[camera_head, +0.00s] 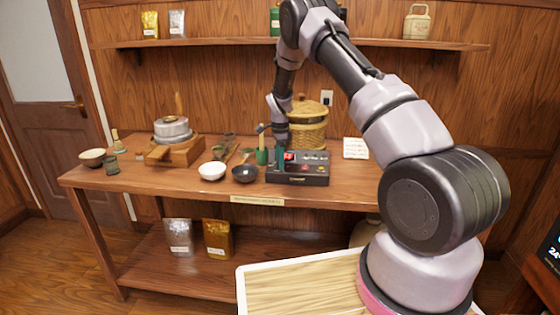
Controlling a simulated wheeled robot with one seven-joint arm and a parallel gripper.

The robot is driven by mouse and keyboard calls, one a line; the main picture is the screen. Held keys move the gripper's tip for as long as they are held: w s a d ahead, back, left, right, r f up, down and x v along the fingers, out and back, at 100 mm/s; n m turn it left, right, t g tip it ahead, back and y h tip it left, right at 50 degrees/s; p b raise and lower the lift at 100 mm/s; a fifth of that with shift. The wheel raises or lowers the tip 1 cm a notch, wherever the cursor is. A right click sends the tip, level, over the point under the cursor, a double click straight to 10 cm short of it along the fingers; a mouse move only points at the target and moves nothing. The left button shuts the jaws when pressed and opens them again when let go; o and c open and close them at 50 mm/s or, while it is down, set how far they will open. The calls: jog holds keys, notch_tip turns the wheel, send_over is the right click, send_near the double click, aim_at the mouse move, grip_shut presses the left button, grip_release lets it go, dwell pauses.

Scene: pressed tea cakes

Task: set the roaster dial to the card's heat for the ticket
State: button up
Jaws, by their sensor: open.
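The black roaster box (310,180) stands on the wooden bench right of centre. Small knobs and a red lit spot (289,156) show on its top and back part, too small to read. The dial cannot be told apart from the other knobs. A white card (355,148) with rows of small print stands behind the bench, right of the roaster; the print cannot be read. I cannot pick out the ticket. My gripper (281,158) points down at the left end of the roaster, open. Its fingertips are small and dark, and contact with the roaster cannot be told.
A lidded wicker basket (308,130) stands behind the roaster. A green cup (262,157), a dark bowl (245,173) and a white bowl (212,171) stand left of it. A stone mill (172,130) on a wooden base is farther left. My arm hides the bench's right end.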

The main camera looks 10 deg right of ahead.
jog(key=shift+c, duration=0.4)
grip_shut()
jog(key=shift+n, duration=0.3)
jog(key=n, duration=1.1)
jog(key=shift+n, duration=0.3)
jog(key=shift+r+n, duration=0.1)
jog(key=shift+n, duration=1.7)
jog(key=shift+w, duration=0.1)
